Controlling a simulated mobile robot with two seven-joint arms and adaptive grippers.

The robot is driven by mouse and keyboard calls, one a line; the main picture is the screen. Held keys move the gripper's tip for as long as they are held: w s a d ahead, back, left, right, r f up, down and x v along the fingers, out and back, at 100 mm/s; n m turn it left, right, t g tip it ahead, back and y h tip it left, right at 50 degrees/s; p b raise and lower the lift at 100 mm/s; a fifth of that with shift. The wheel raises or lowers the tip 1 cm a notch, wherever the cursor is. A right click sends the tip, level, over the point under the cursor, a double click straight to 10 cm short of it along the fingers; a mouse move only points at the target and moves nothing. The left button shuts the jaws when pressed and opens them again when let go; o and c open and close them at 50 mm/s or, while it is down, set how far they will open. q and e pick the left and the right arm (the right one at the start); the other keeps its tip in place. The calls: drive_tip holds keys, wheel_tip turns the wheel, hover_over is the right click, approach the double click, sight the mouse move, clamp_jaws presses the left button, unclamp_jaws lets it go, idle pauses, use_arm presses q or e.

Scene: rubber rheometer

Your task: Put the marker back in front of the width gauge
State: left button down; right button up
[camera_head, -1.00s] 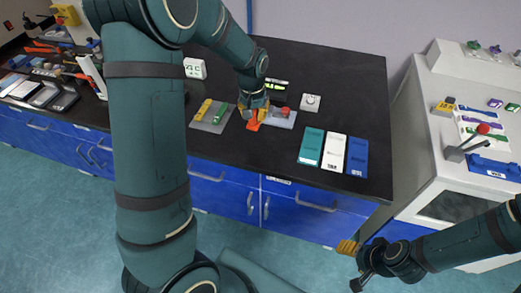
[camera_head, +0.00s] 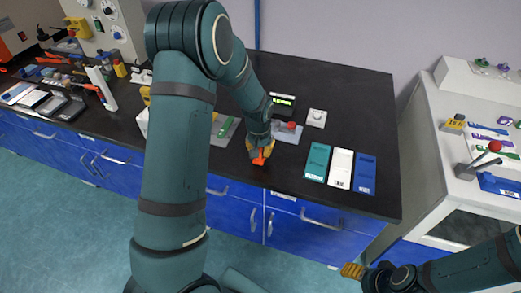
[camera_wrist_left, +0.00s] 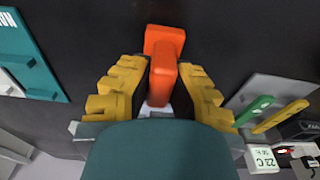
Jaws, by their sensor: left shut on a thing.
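An orange piece with a wider end, which I take to be the marker (camera_wrist_left: 163,75), is between the yellow fingers of my left gripper in the left wrist view. My left gripper (camera_head: 261,154) is shut on it near the front of the black bench; part of the orange marker (camera_head: 262,156) shows at the fingertips in the head view. Behind it is a grey device with a red knob (camera_head: 291,125), and a black unit with a lit green display (camera_head: 283,101). Which is the width gauge I cannot tell for sure. My right gripper (camera_head: 352,270) hangs off the bench, its jaw opening unclear.
Teal (camera_head: 316,161), white (camera_head: 340,168) and blue (camera_head: 365,174) flat panels lie to the right. A grey mat (camera_wrist_left: 274,91) with green and yellow tools lies on the other side. A small white dial box (camera_head: 316,118) stands behind. Black bench between is bare.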

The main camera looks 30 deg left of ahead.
use_arm(q)
drive_tip(key=shift+f, duration=0.1)
drive_tip(key=c, duration=1)
unclamp_jaws()
drive_tip(key=shift+c, duration=0.2)
